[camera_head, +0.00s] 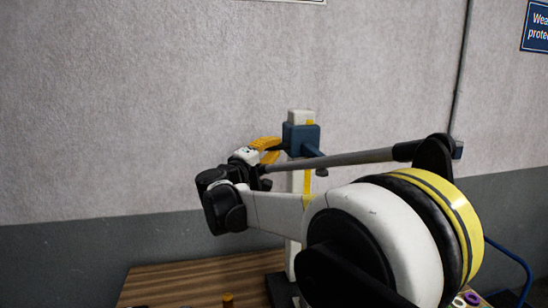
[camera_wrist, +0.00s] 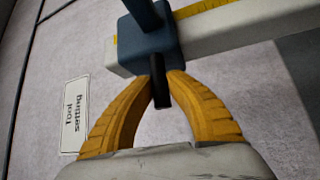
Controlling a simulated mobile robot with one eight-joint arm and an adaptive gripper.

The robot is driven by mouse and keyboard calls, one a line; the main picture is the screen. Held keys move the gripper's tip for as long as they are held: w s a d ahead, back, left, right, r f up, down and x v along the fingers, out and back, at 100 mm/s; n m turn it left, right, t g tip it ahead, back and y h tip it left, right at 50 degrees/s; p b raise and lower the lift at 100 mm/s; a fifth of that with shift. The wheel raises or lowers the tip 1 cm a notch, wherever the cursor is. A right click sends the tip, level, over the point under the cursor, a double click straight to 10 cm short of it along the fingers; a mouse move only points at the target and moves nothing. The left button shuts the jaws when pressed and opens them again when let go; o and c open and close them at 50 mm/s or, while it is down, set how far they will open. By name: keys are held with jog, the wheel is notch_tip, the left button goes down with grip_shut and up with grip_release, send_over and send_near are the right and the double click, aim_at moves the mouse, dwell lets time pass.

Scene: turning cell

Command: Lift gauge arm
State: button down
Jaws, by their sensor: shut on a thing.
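The height gauge (camera_head: 301,116) is a white upright column with a yellow scale strip, standing on a dark base at the table. Its gauge arm (camera_head: 302,140) is a dark blue block on the column, near the top. In the wrist view the blue block (camera_wrist: 148,45) has a short black handle (camera_wrist: 160,92) sticking out. My gripper (camera_wrist: 162,78) has its yellow fingers shut on this handle, one on each side. In the head view my gripper (camera_head: 279,149) reaches the block from the left. My arm hides much of the column's lower part.
A wooden table (camera_head: 190,276) lies below, with a small orange-brown piece (camera_head: 228,300) at its front and purple and pale rings (camera_head: 472,298) at right. The wall is close behind. A blue rail (camera_head: 513,258) stands at right.

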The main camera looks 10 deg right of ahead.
jog(key=shift+r+p, duration=0.35)
jog(key=shift+r, duration=0.7)
jog(key=shift+w, duration=0.1)
jog(key=c, duration=1.3)
grip_release()
jog(key=shift+s+a+f, duration=0.1)
jog(key=shift+s+a, duration=0.1)
jog(key=shift+s, duration=0.05)
jog(key=v, duration=1.1)
jog(key=shift+s, duration=0.2)
